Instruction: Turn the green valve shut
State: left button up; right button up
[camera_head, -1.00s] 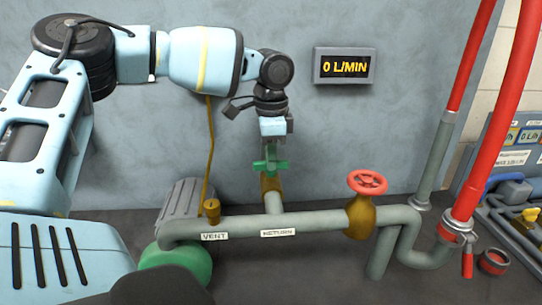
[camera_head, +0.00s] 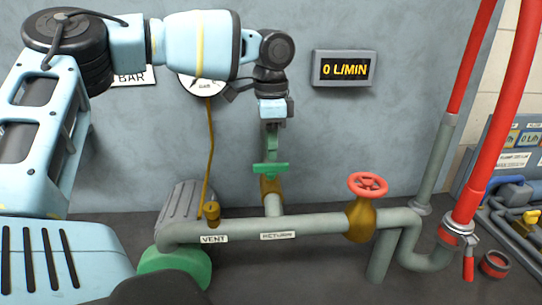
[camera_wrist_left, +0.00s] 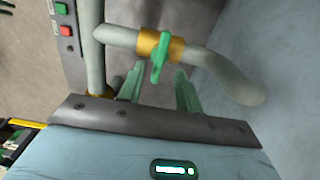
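The green valve (camera_head: 270,168) sits on a brass body on the short upright pipe below the wall display. Its bar handle lies crosswise to the pipe. In the left wrist view the handle (camera_wrist_left: 160,57) crosses the brass collar of the pipe. My left gripper (camera_head: 271,137) points down just above the handle. In the left wrist view its two green fingers (camera_wrist_left: 159,88) are apart with nothing between them, and the handle is beyond their tips. The fingers seem clear of it. My right gripper is not in view.
The wall display (camera_head: 344,68) reads 0 L/MIN. A red handwheel (camera_head: 367,184) on a brass body stands to the right on the horizontal pipe (camera_head: 310,223). Labels there read VENT and RETURN. Red pipes (camera_head: 490,130) rise at the right. The wall is close behind the gripper.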

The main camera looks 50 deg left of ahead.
aim_at(271, 164)
pick_arm(q)
jog(key=shift+r, duration=1.95)
